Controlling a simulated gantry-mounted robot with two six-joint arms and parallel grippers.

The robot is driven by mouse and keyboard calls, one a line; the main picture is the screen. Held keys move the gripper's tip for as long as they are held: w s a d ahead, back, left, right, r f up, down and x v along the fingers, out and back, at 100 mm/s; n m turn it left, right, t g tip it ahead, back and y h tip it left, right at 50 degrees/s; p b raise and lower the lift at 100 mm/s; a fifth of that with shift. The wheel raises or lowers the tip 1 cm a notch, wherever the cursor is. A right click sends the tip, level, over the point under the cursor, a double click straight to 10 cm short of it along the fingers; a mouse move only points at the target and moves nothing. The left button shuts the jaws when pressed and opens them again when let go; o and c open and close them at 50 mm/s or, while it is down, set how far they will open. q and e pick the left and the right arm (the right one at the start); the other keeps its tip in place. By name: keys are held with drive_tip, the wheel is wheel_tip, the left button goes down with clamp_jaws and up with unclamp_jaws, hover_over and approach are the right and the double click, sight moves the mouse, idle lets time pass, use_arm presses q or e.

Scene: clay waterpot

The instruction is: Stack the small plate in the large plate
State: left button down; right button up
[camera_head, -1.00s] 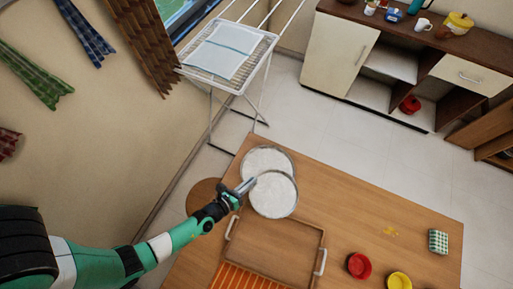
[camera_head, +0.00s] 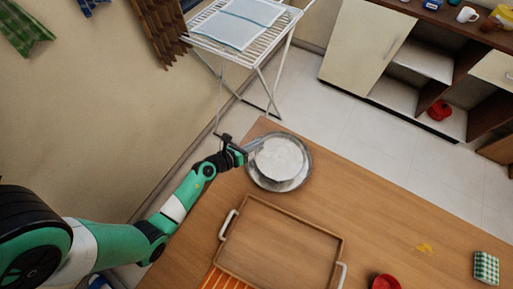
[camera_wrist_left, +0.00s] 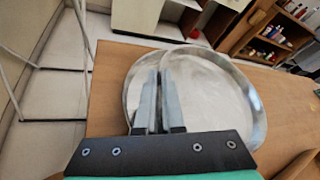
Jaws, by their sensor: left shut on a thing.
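My left gripper (camera_head: 255,147) is shut on the left rim of the small plate (camera_head: 281,157), a pale round plate. The small plate is over the large plate (camera_head: 307,170), whose grey metal rim shows around it in the head view. In the left wrist view the left gripper's fingers (camera_wrist_left: 157,95) pinch the near edge of the small plate (camera_wrist_left: 212,95). The large plate (camera_wrist_left: 138,78) shows behind and to the left, partly hidden. I cannot tell whether the plates touch. My right gripper is not in view.
The plates are at the far left corner of the wooden table (camera_head: 375,205). A wooden tray (camera_head: 280,245) with white handles lies just in front of them. A red dish (camera_head: 385,283) and a green checked box (camera_head: 486,267) are farther right. A drying rack (camera_head: 240,45) stands beyond the table.

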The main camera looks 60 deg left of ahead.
use_arm(q)
drive_tip(key=f+b, duration=0.3)
drive_tip(key=b, duration=0.1)
drive_tip(key=shift+w+a+f, duration=0.25)
drive_tip(key=shift+a+f, duration=0.1)
drive_tip(key=shift+f, duration=0.25)
drive_tip(key=shift+s+r, duration=0.1)
drive_tip(key=shift+r, duration=0.05)
drive_tip(key=shift+f, duration=0.3)
drive_tip(key=c, duration=1.3)
unclamp_jaws()
